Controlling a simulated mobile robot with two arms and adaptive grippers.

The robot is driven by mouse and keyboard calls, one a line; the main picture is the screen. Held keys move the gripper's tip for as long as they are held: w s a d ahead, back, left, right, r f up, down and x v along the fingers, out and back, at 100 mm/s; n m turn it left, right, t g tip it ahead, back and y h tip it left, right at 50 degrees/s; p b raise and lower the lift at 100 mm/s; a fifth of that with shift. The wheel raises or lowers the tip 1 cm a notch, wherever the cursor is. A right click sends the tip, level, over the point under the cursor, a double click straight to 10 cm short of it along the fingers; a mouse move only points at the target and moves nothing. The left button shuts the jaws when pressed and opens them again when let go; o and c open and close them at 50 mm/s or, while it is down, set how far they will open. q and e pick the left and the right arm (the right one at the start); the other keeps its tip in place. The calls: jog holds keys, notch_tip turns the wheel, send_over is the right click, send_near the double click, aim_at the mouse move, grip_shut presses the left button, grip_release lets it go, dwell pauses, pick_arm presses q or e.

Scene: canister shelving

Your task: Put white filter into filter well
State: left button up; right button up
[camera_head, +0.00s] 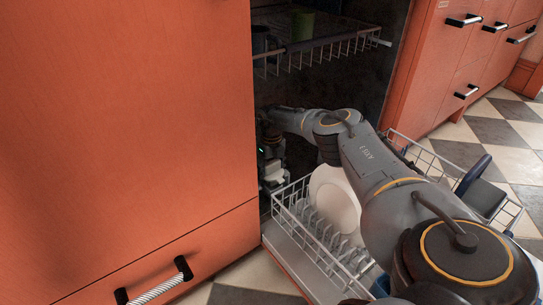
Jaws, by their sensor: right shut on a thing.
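My right arm reaches across from the lower right into the open dishwasher. My right gripper (273,172) is low inside it, close to the left wall. It is shut on a small pale thing (275,172), which looks like the white filter; it is small and partly covered by the fingers. The filter well is not visible; the orange cabinet front, the rack and my arm hide the dishwasher floor. My left gripper is not in view.
The lower rack (294,213) is pulled out over the open door, with a white plate (334,198) and a dark blue-edged item (483,190) in it. An upper rack (318,51) hangs above my forearm. Orange cabinets (130,120) stand on both sides.

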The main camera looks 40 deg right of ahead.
aim_at(272, 177)
jog(key=shift+f, duration=0.2)
jog(key=shift+f+b, duration=0.2)
jog(key=shift+b, duration=0.15)
jog(key=shift+f, duration=0.1)
jog(key=shift+f+b, duration=0.75)
jog(key=shift+f, duration=0.1)
jog(key=shift+f+b, duration=0.35)
jog(key=shift+f, duration=0.05)
jog(key=shift+r, duration=0.2)
jog(key=shift+r+p, duration=0.9)
jog(key=shift+p, duration=0.2)
jog(key=shift+r+p, duration=0.35)
